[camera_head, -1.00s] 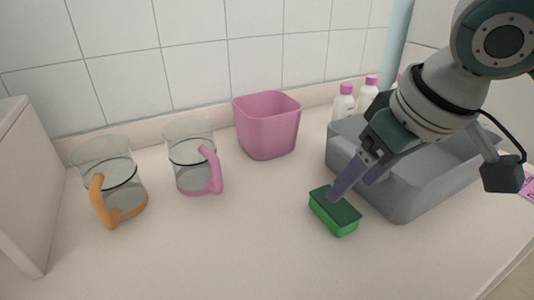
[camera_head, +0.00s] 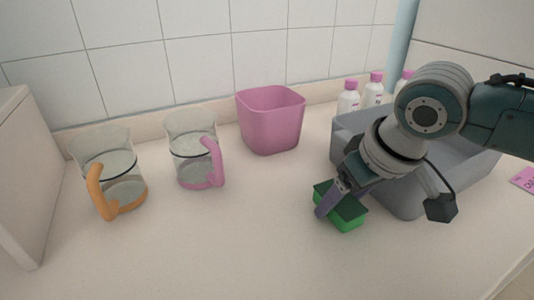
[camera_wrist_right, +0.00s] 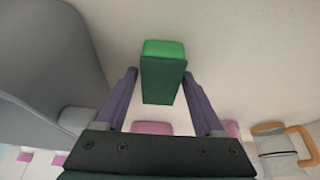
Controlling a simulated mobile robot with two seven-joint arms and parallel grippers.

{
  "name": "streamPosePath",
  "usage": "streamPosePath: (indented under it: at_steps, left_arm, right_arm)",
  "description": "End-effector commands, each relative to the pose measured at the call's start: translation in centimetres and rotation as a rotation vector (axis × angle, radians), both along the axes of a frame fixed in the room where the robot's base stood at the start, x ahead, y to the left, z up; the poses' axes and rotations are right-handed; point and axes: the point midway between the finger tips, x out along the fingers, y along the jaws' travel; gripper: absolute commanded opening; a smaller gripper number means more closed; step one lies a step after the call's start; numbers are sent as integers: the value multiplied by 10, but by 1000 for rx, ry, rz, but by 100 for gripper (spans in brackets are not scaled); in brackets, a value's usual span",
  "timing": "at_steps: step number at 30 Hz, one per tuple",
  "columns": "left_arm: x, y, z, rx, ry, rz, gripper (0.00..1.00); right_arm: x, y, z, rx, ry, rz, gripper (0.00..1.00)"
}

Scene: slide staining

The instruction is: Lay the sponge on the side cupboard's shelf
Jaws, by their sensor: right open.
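The sponge (camera_head: 346,217), bright green with a dark green scouring layer on top, lies on the counter in front of the grey basin. My right gripper (camera_head: 338,207) is down at the sponge, with one purple finger in front of its left end. In the right wrist view the sponge (camera_wrist_right: 163,72) stands between the two spread fingers of the gripper (camera_wrist_right: 162,88), with a gap on each side. The gripper is open. My left gripper is not in view. No cupboard shelf can be made out; a pale panel (camera_head: 22,185) stands at the left edge.
A grey basin (camera_head: 408,200) stands right behind the sponge, under my right arm. A pink bin (camera_head: 271,122) and two glass jugs, one with a pink handle (camera_head: 217,160) and one with an orange handle (camera_head: 98,190), stand left. White bottles (camera_head: 347,101) stand behind. The front counter is clear.

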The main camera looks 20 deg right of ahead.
Motion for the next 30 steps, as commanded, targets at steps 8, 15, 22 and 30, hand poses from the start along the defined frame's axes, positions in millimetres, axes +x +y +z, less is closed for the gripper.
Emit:
streamPosePath:
  at_steps: [8, 15, 22, 30]
  left_arm:
    - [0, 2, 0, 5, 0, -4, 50]
    - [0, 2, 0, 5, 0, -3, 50]
    - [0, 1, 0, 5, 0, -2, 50]
    - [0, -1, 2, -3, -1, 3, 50]
  right_arm:
    - [0, 0, 1, 0, 0, 0, 50]
    - [0, 0, 1, 0, 1, 0, 23]
    - [0, 0, 1, 0, 0, 0, 0]
    - [0, 0, 4, 0, 0, 1, 0]
